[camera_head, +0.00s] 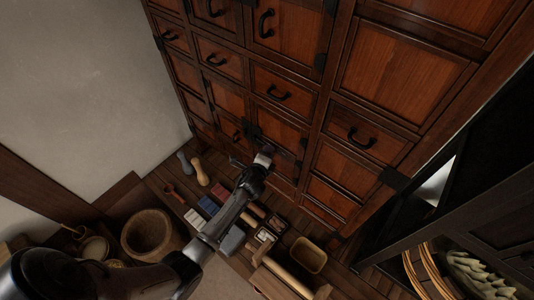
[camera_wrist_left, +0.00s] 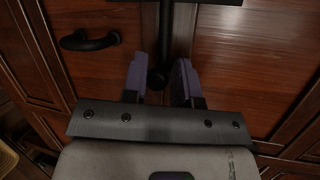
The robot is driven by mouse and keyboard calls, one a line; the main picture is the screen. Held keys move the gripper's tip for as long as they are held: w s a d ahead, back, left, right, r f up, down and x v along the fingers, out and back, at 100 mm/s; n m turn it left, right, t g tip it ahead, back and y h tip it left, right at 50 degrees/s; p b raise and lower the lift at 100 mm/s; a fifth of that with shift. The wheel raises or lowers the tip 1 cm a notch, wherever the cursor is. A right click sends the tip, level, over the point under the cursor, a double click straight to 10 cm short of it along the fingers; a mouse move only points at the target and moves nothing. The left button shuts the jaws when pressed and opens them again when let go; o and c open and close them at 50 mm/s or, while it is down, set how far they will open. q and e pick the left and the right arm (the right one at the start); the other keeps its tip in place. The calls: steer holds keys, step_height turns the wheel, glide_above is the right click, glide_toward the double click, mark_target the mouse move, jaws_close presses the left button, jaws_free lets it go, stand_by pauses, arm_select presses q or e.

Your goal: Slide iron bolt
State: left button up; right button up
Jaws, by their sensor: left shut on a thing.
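The black iron bolt (camera_wrist_left: 165,35) lies on the wooden cabinet front. In the left wrist view it runs down from the top edge as a dark rod, ending in a rounded knob between my fingers. My left gripper (camera_wrist_left: 160,80) has one purple-grey finger on each side of this knob and is shut on it. In the head view my left gripper (camera_head: 262,158) is against the lower part of the cabinet, and my arm and hand hide much of the bolt there. My right gripper is in neither view.
The cabinet (camera_head: 403,83) has several doors and drawers with black pull handles; one handle (camera_wrist_left: 90,41) is left of my fingers. Below stand a wooden bowl (camera_head: 147,233), a tan box (camera_head: 308,256) and small tools. A dark shelf (camera_head: 455,215) stands at right.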

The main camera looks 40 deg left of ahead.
arm_select(q)
steer(key=shift+s+f, duration=0.1)
steer(key=shift+f, duration=0.2)
jaws_close()
steer(key=a, duration=0.5)
steer(key=shift+s+a+f+p, duration=0.1)
steer(key=shift+a+f+p, duration=0.05)
steer(key=shift+p, duration=0.2)
steer(key=o, duration=0.7)
jaws_free()
steer(key=shift+a, duration=0.15)
steer(key=shift+r, duration=0.2)
steer(key=v, duration=1.3)
steer(key=shift+s+d, duration=0.2)
steer(key=shift+s, duration=0.15)
steer(key=shift+r, duration=0.1)
